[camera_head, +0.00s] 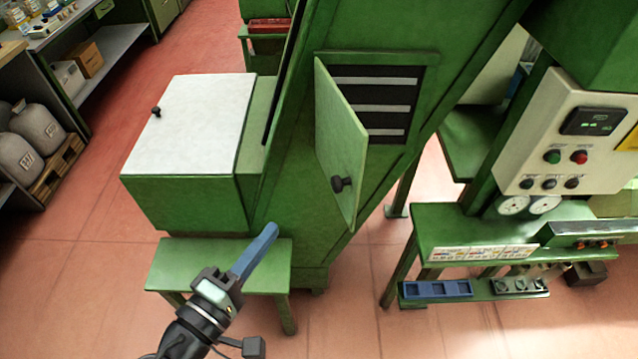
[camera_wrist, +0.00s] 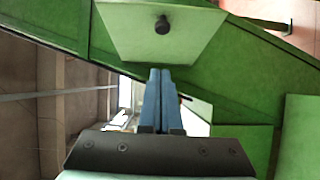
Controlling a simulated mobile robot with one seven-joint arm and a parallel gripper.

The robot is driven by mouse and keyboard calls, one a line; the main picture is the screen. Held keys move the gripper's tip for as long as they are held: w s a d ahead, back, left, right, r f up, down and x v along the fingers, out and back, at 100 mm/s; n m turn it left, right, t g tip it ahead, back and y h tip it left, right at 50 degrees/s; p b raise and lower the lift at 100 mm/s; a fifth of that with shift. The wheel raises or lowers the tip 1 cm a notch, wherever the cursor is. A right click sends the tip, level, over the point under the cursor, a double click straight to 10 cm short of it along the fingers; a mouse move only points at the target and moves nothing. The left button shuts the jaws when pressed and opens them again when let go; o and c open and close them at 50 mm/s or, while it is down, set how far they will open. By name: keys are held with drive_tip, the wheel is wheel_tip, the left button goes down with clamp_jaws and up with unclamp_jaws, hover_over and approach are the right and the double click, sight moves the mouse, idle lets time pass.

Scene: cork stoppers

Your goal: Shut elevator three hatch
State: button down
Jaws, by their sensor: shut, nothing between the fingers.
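The hatch door (camera_head: 340,145) is a light green panel with a black knob (camera_head: 341,184), hinged at its left on the slanted green elevator housing (camera_head: 290,190). It stands swung out, and the opening (camera_head: 378,103) shows dark with pale slats. In the wrist view a light green panel (camera_wrist: 158,36) with a black knob (camera_wrist: 162,25) shows at the top, ahead of my gripper. My gripper (camera_head: 268,232) has blue fingers, shut with nothing between them. It is below and left of the door, apart from it. The fingers (camera_wrist: 159,80) are together in the wrist view.
A green box with a white lid (camera_head: 190,120) and black knob stands left of the housing. A low green table (camera_head: 262,258) is under my gripper. At right are a control panel (camera_head: 567,130) and a green bench (camera_head: 450,225). Red floor is open at left.

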drive_tip(key=w+d+p, duration=0.5)
drive_tip(key=w+d, duration=0.3)
drive_tip(key=w, duration=0.1)
drive_tip(key=shift+d+f, duration=0.15)
drive_tip(key=shift+f, duration=0.1)
drive_tip(key=shift+s, duration=0.1)
